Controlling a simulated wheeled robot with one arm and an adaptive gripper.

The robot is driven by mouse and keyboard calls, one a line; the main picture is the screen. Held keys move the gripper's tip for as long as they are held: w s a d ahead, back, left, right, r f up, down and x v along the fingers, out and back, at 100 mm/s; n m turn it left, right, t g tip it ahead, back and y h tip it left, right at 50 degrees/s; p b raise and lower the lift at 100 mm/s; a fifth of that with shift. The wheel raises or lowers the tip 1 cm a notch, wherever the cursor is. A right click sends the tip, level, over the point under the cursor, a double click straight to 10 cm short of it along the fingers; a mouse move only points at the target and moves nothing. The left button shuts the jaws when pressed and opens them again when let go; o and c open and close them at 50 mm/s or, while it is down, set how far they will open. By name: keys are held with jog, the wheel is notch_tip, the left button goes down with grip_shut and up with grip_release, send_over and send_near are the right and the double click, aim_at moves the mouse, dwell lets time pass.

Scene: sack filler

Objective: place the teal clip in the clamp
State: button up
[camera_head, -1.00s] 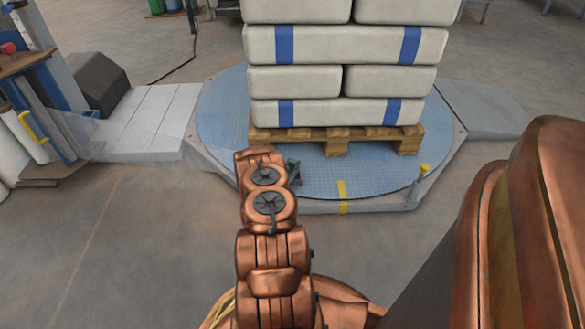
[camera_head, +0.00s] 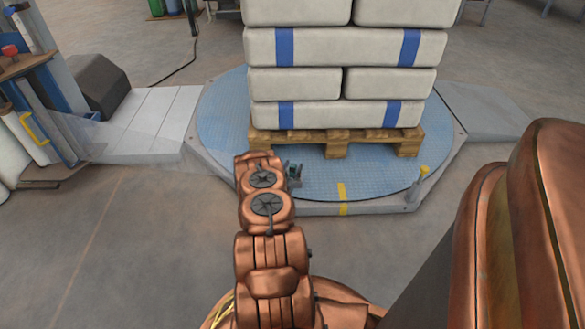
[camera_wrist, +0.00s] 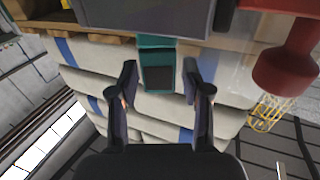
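The teal clip (camera_wrist: 157,62), a teal block with a dark panel, shows in the middle of the wrist view. Its upper end meets a dark grey block (camera_wrist: 150,14), possibly the clamp; I cannot tell how they join. My gripper (camera_wrist: 158,72) is open, with its dark fingers on either side of the clip in the picture and a visible gap on each side. In the head view a small teal and dark piece (camera_head: 293,172) shows just right of my arm's end, in front of the pallet; my fingers are largely hidden there.
Pale sacks with blue bands (camera_head: 345,48) are stacked on a wooden pallet (camera_head: 338,138) on a blue turntable (camera_head: 225,125). A yellow-topped post (camera_head: 423,171) stands at its right edge. A red part with a yellow cage (camera_wrist: 285,68) is close on the right in the wrist view.

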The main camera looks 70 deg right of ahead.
jog(key=shift+s+a+f, duration=0.1)
jog(key=shift+f, duration=0.35)
jog(key=shift+r, duration=0.45)
jog(key=shift+a+r+p, duration=0.15)
jog(key=shift+a+p, duration=1.2)
jog(key=shift+a, duration=1.6)
jog(key=shift+a+r+p, duration=0.15)
jog(key=shift+a+p, duration=1.15)
jog(key=shift+a, duration=1.65)
